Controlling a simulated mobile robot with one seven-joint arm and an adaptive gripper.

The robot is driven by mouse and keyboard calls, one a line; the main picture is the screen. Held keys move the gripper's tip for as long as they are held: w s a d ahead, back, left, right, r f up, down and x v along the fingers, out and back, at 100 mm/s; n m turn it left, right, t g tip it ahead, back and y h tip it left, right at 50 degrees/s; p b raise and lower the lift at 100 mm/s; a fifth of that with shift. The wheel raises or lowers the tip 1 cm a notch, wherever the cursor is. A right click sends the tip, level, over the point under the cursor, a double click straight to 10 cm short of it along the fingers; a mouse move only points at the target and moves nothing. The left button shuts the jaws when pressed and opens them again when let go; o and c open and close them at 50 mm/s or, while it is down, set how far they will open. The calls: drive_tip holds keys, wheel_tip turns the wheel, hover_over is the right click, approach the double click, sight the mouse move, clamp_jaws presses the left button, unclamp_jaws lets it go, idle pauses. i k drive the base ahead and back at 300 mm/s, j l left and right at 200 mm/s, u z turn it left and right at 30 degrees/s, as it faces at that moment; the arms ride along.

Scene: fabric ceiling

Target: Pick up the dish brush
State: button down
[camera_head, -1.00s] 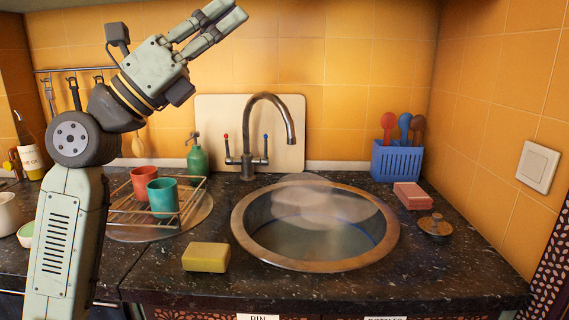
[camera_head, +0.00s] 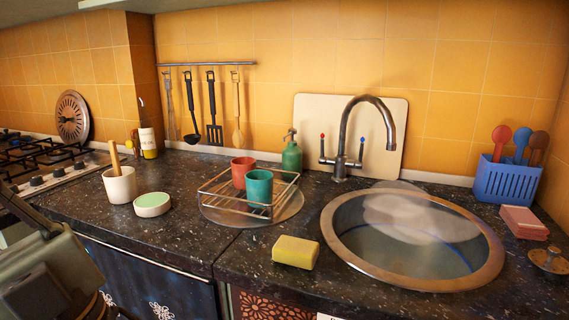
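A small round brown item with a knob on top (camera_head: 548,260) lies on the counter at the far right, beside the sink; it may be the dish brush, but I cannot tell for sure. A wooden handle (camera_head: 114,156) stands in a white cup (camera_head: 119,186) at the left; its lower end is hidden, so it could also be a brush. Part of my gripper's body (camera_head: 45,270) shows at the lower left edge, far from the round item and nearer the cup. Its fingers are out of the picture.
The round sink (camera_head: 345,262) takes up the right. A yellow sponge (camera_head: 295,252), a wire rack with two cups (camera_head: 222,203), a green-topped bowl (camera_head: 152,205), a pink block (camera_head: 524,222) and a blue caddy (camera_head: 507,183) stand around. Some dark counter (camera_head: 160,240) in front is bare.

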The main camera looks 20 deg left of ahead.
sight(112, 144)
drive_tip(key=u, duration=1.4)
